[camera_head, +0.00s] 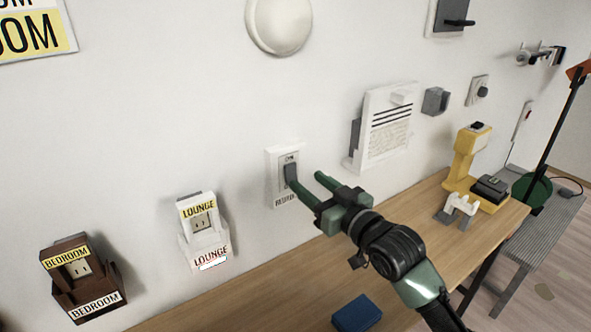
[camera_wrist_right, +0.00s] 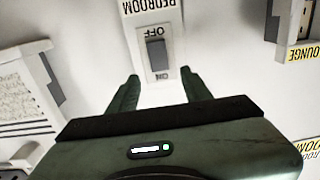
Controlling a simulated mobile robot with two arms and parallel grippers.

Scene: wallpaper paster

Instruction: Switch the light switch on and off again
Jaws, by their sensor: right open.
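The light switch (camera_head: 284,174) is a white wall plate with a dark grey rocker, marked ON at the top, with a partly covered label below. In the right wrist view the switch (camera_wrist_right: 147,22) appears upside down, with OFF, ON and BEDROOM readable. Its grey rocker (camera_wrist_right: 156,54) lies between my finger lines. My right gripper (camera_head: 308,182) is open and empty, close in front of the switch. In the head view one green finger overlaps the rocker's lower part; the other is right of the plate. I cannot tell whether a finger touches it. My left gripper is not in view.
A brown BEDROOM holder (camera_head: 110,281) and a white LOUNGE holder (camera_head: 190,238) are on the wall to the left. A paper-covered panel (camera_head: 389,126) is to the right. The wooden table (camera_head: 262,292) below holds a blue block (camera_head: 356,313) and a yellow device (camera_head: 461,160).

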